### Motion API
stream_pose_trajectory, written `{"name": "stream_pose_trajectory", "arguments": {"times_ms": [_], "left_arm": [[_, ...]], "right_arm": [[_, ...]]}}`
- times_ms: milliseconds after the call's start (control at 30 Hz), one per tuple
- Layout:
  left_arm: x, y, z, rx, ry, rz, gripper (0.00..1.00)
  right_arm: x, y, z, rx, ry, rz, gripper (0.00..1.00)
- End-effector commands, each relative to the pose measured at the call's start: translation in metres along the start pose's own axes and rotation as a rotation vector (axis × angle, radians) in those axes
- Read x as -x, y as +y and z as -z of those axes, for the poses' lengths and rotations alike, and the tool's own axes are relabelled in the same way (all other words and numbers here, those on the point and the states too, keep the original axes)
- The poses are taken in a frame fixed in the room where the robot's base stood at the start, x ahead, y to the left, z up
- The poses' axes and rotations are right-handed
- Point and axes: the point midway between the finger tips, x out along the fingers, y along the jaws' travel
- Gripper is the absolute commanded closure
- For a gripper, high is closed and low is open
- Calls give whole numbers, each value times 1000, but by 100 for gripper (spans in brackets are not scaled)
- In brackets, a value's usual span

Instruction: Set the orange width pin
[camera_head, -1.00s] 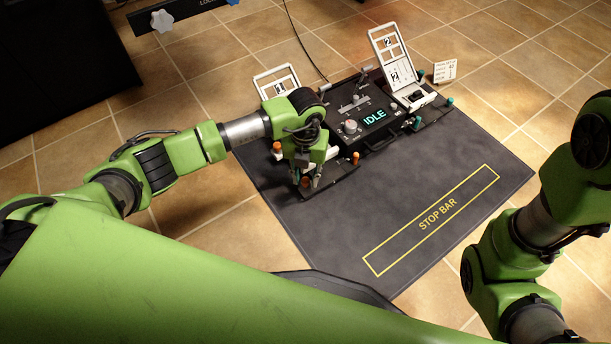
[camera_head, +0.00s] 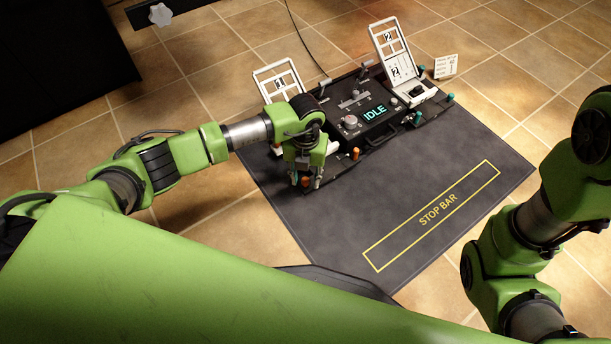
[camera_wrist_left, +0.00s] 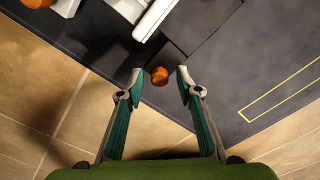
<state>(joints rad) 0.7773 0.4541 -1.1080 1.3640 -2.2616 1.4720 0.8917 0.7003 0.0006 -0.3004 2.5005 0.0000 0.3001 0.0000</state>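My left gripper (camera_head: 305,182) is pointed down at the near left corner of the black console. In the left wrist view its two teal fingers (camera_wrist_left: 160,74) are apart. A round orange pin head (camera_wrist_left: 160,76) shows in the gap between the fingertips, with clear space on both sides. The same orange pin (camera_head: 305,181) shows small between the fingers in the head view. Another orange pin (camera_head: 355,153) stands on the console's front edge to the right. A further orange knob (camera_head: 276,149) is at the left side, partly behind the gripper. My right gripper is out of view.
The console has a cyan IDLE display (camera_head: 375,114), a grey knob (camera_head: 350,121) and two white upright frames, left (camera_head: 279,77) and right (camera_head: 394,48). Teal knobs (camera_head: 450,97) are at its right. The dark mat (camera_head: 340,220) in front is clear.

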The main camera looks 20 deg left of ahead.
Motion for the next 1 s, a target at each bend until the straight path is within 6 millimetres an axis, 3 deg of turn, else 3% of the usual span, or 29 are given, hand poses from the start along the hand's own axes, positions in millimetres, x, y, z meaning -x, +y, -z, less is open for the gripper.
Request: {"name": "stream_pose_trajectory", "arguments": {"times_ms": [267, 700, 1000], "left_arm": [[10, 0, -1, -1, -2, 1, 67], [96, 0, -1, -2, -4, 1, 67], [120, 0, 0, -1, 0, 0, 67]], "right_arm": [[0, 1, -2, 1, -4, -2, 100], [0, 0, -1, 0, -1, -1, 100], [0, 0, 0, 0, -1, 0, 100]]}}
